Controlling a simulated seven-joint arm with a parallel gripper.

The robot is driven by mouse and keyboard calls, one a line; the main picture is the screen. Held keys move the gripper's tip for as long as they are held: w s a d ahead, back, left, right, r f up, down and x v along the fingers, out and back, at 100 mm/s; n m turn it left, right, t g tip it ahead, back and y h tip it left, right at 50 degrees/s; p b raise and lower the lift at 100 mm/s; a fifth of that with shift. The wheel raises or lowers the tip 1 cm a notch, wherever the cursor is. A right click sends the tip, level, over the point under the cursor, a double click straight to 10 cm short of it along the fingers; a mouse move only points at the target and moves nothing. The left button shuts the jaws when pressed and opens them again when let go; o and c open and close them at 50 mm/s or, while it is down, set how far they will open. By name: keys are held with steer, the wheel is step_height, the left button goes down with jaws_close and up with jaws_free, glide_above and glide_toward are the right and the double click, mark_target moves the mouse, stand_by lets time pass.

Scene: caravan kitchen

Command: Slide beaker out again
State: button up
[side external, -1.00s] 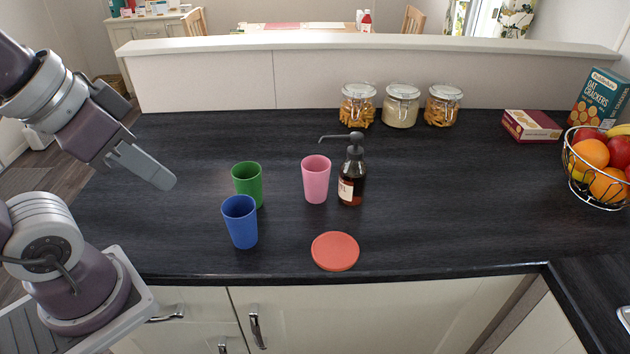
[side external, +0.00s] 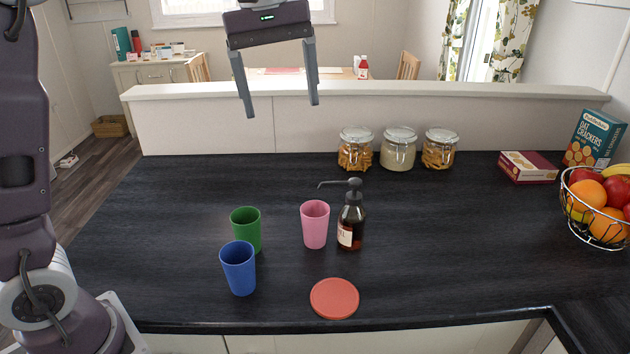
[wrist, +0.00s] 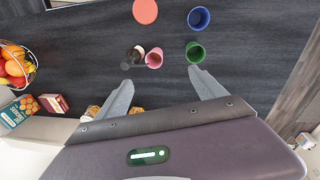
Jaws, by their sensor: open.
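Three cups stand upright on the dark worktop (side external: 440,260): a green cup (side external: 246,230), a blue cup (side external: 239,269) in front of it, and a pink cup (side external: 315,225) to the right. A brown pump bottle (side external: 350,228) stands close beside the pink cup. An orange-red disc (side external: 334,299) lies flat near the front edge. My gripper (side external: 281,108) is open and empty, high above the worktop, fingers pointing down. In the wrist view the fingers (wrist: 162,84) show apart with nothing between them; the green cup (wrist: 195,53) and pink cup (wrist: 154,59) are beyond them.
Three glass jars (side external: 398,150) stand at the back by the low partition (side external: 300,122). A small red box (side external: 528,167), a cracker box (side external: 594,138) and a wire fruit bowl (side external: 596,222) are at the right. The middle right of the worktop is clear.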

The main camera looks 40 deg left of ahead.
steer(key=w+f+n+g, duration=0.2)
steer(key=w+f+n, duration=0.2)
steer(key=w+f, duration=0.3)
glide_toward(315, 210)
steer(key=s+d, duration=0.2)
steer(key=shift+s+f, duration=0.1)
steer(key=shift+f, duration=0.35)
steer(key=shift+f, duration=3.55)
steer(key=shift+c, duration=0.4)
steer(key=c, duration=1.4)
steer(key=shift+o, duration=0.2)
steer(key=shift+s+a, duration=0.75)
steer(key=shift+s, duration=0.25)
steer(key=shift+s+a, duration=0.75)
steer(key=shift+s, duration=0.25)
steer(key=shift+s+a, duration=0.75)
steer(key=shift+s, duration=0.2)
